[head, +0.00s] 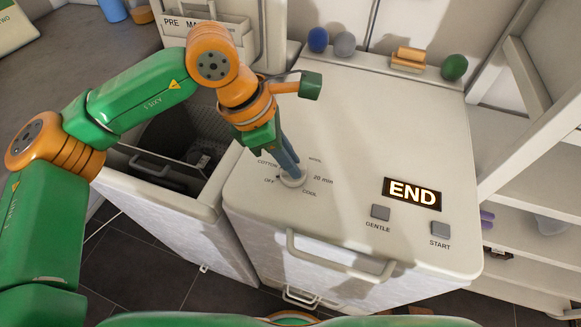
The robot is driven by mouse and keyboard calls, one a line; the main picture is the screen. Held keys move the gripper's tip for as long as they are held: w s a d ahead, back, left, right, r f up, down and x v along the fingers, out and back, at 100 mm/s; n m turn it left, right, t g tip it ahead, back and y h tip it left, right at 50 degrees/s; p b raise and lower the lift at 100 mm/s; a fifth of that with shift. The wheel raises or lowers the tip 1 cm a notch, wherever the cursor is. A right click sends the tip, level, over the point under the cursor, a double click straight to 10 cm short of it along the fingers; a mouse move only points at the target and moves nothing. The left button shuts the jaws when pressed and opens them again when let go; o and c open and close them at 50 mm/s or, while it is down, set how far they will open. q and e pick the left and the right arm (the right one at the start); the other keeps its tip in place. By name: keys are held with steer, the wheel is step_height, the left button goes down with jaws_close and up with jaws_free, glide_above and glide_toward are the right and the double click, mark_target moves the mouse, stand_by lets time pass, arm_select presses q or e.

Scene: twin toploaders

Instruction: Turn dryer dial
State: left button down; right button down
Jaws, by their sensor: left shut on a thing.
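The dryer (335,120) is the white toploader in the middle of the head view. Its round pale dial (293,179) sits at the front left of the top, with COTTON, WOOL, 20 min, COOL and OFF printed around it. My left gripper (290,170) points down onto the dial and is shut on it, hiding part of it. The display (412,192) at the right reads END. The GENTLE button (380,212) and the START button (440,230) are in front of it. My right gripper is out of view.
Blue (318,39), grey (345,44) and green (454,67) balls and an orange-and-cream item (408,59) lie along the dryer's back edge. An open washer (160,195) stands to the left. White shelves (530,180) stand at right. A handle (340,262) sticks out in front.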

arm_select(q)
steer(key=shift+n+t+b, duration=0.4)
steer(key=shift+n+b, duration=0.7)
steer(key=c, duration=0.8)
jaws_free()
steer(key=shift+r, duration=0.1)
steer(key=v, duration=0.7)
steer(key=shift+s, duration=0.15)
